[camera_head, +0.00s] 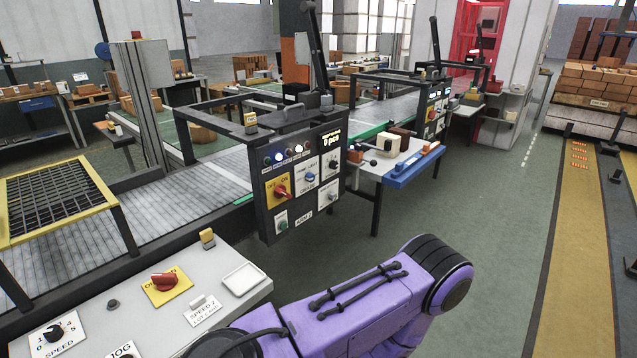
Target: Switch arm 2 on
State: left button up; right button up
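The dark control panel (300,234) labelled ARM 2 stands upright in the middle of the head view, at the end of a conveyor. On its left side is a yellow plate marked OFF and ON with a red rotary switch (281,192). The switch's exact setting is too small to tell. Above it is a row of small lamps, one lit blue, and a display that seems to read 0 pcs. White plates with knobs sit beside and below the switch. A purple arm of mine crosses the bottom of the view, in front of and below the panel. Neither gripper shows.
A light desk panel (90,310) at the lower left has another red switch (165,281) on a yellow plate. A small table with a blue edge (412,168) stands right of the ARM 2 panel. Green floor (480,215) is clear to the right.

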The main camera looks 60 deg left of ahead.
aim_at(280, 192)
jog(key=u, duration=0.2)
jog(key=i, duration=0.85)
jog(key=u, duration=1.15)
jog(key=i, duration=0.7)
jog(key=u, duration=0.75)
